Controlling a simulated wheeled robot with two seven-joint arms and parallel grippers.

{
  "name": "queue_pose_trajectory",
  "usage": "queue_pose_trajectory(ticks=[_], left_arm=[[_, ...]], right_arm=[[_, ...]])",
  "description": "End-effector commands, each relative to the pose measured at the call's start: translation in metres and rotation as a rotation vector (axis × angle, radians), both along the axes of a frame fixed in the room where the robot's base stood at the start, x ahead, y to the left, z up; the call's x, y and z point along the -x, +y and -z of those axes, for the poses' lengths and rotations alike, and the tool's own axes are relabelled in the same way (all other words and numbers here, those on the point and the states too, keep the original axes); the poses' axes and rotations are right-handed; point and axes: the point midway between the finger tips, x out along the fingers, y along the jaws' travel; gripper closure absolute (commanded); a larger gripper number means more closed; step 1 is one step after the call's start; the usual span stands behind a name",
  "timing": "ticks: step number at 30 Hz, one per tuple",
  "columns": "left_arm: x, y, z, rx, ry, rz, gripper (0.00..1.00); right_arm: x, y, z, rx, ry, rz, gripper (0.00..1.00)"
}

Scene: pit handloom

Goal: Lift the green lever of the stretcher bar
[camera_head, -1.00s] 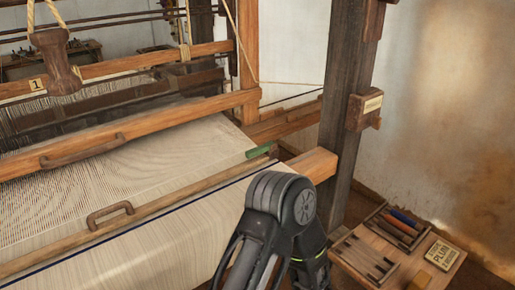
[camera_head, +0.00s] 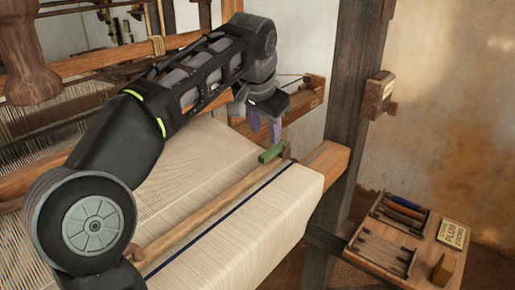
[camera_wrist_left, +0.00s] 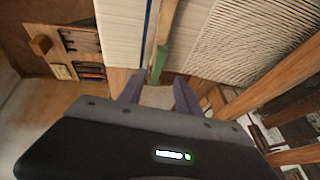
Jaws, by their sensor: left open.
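The green lever (camera_head: 271,153) sits at the right end of the wooden stretcher bar (camera_head: 205,208), which lies across the cloth. My left gripper (camera_head: 264,132) is just above and behind the lever, with its purple fingers pointing down. In the left wrist view the green lever (camera_wrist_left: 162,60) lies beyond the fingertips, closer to the left finger. My left gripper (camera_wrist_left: 162,80) is open and empty there, with its fingers apart. I cannot tell whether a finger touches the lever. My right gripper is not in view.
The woven cloth (camera_head: 250,225) with a dark blue stripe covers the beam in front. A dark upright post (camera_head: 350,110) stands right of the lever. A small wooden bench (camera_head: 435,258) with tool trays is at the lower right. My left arm hides part of the loom.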

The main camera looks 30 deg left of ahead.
Motion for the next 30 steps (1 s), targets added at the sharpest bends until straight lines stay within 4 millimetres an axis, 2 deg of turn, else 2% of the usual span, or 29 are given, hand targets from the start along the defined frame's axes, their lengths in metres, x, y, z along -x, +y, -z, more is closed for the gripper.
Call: queue_pose_trajectory(ticks=[3, 14, 19, 30], left_arm=[[0.006, 0.0, 0.003, -0.002, 0.029, 0.001, 0.6], [0.004, 0.0, 0.007, -0.002, 0.028, 0.004, 0.6], [-0.002, 0.002, 0.022, -0.002, 0.03, 0.003, 0.6], [-0.024, 0.009, 0.069, -0.002, 0.028, 0.004, 0.6]], right_arm=[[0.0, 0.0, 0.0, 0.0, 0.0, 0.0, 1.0], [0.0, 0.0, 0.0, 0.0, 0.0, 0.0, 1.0], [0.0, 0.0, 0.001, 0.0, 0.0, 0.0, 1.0], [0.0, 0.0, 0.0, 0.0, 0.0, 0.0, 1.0]])
